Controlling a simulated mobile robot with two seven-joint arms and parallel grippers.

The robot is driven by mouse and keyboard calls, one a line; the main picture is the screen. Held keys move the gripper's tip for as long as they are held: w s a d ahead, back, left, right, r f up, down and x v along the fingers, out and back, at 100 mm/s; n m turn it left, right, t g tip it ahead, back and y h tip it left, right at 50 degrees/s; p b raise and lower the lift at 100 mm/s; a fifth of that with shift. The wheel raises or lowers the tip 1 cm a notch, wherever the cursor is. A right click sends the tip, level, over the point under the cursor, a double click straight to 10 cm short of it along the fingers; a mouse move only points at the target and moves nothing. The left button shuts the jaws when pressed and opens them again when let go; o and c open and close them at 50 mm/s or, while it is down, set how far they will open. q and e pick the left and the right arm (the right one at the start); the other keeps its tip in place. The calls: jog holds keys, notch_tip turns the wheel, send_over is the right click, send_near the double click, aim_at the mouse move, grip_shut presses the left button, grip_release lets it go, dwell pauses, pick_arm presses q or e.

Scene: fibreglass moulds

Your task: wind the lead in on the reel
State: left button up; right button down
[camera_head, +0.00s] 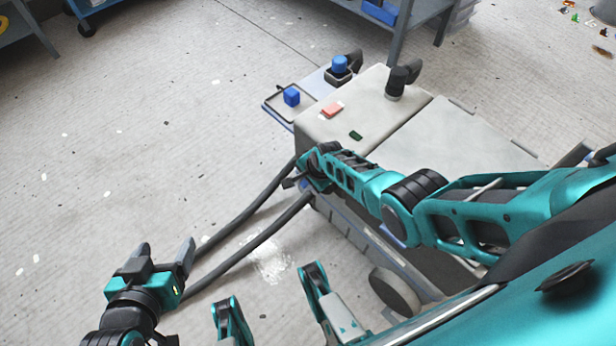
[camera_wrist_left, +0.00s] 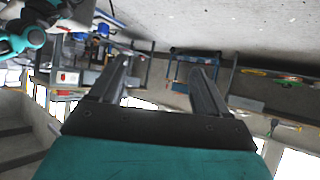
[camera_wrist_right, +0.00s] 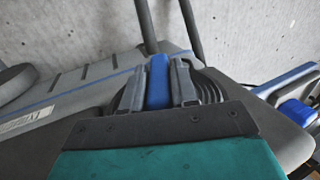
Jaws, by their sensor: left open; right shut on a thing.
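My right gripper (camera_head: 303,182) is at the near left corner of a grey machine (camera_head: 330,140). In the right wrist view its fingers (camera_wrist_right: 160,80) are shut on an upright blue handle (camera_wrist_right: 158,85). Dark ribbed rings (camera_wrist_right: 208,90), seemingly the reel, show behind the fingers, partly hidden.
Workbench legs stand at the back. Small coloured scraps lie at the far right; the left floor is mostly clear.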

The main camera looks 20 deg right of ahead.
jog(key=shift+w+g+h+b, duration=0.1)
jog(key=shift+g+h+b, duration=0.3)
jog(key=shift+g, duration=0.5)
pick_arm(q)
jog(key=shift+s+d+f, duration=0.1)
jog(key=shift+d+f, duration=0.05)
jog(key=shift+f, duration=0.4)
jog(key=shift+d+b, duration=0.1)
jog(key=shift+b, duration=0.2)
pick_arm(e)
jog(key=shift+g, duration=0.3)
pick_arm(q)
jog(key=shift+d+r, duration=0.1)
jog(key=shift+d, duration=0.05)
jog(key=shift+w+b, duration=0.25)
jog(key=shift+b, duration=0.15)
pick_arm(e)
jog(key=shift+g, duration=0.4)
jog(key=c, duration=1)
grip_release()
jog(key=shift+o, duration=0.2)
